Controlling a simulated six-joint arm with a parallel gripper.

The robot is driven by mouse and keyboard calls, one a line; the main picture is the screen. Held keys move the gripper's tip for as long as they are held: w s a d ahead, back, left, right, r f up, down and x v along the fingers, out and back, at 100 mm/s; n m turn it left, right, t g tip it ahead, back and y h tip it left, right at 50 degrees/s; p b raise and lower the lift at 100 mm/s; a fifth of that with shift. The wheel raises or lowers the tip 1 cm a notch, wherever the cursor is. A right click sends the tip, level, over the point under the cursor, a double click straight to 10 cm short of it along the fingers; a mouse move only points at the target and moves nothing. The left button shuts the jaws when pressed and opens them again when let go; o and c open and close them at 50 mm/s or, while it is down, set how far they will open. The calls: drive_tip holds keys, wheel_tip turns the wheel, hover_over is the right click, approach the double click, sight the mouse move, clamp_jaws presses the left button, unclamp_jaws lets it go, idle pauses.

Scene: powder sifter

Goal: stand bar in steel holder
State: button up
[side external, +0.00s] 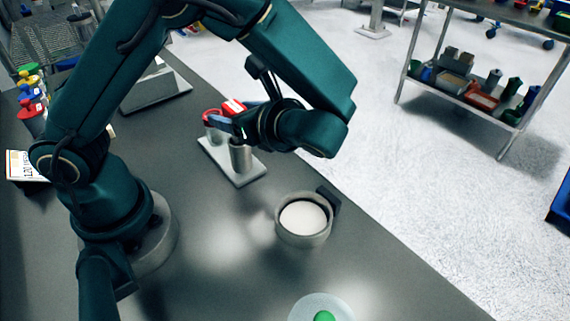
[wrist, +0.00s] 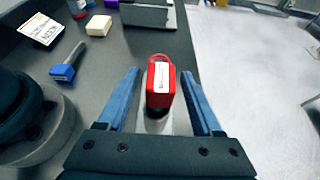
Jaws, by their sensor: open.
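A red piece with a white label (wrist: 160,85) stands between the blue fingers of my gripper (wrist: 160,73) in the wrist view. The fingers are apart, with a gap on each side of it. In the side external view my gripper (side external: 230,111) is over a pale metal plate (side external: 246,176) with upright steel cylinders (side external: 241,157), and the red labelled piece (side external: 233,107) shows at the fingers. A red curved part (side external: 211,113) shows at the rear cylinder. I cannot tell whether it belongs to the same piece. The piece's lower end is hidden, and no separate bar is clear.
A round grey vessel of white powder (side external: 303,220) with a black block is in front of the plate. A pale dish with a green item (side external: 324,316) is at the bottom edge. A blue-headed tool (wrist: 63,72) lies left. Bare bench surrounds the vessel.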

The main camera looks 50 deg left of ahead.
drive_tip(key=shift+r, duration=0.2)
drive_tip(key=v, duration=0.7)
drive_tip(key=shift+d, duration=0.25)
drive_tip(key=shift+w+a+r, duration=0.1)
drive_tip(key=shift+a+r, duration=0.1)
drive_tip(key=shift+a, duration=0.05)
drive_tip(key=s+a+r+n+g+h, duration=0.1)
drive_tip(key=s+a+r+n+h, duration=0.4)
drive_tip(key=s+a+n+h, duration=0.15)
drive_tip(key=d+f+n+t+h, duration=0.3)
drive_tip(key=d+n+t+h, duration=0.3)
drive_tip(key=n, duration=0.5)
drive_tip(key=shift+s+f+t+h, duration=0.3)
drive_tip(key=shift+s+h, duration=0.15)
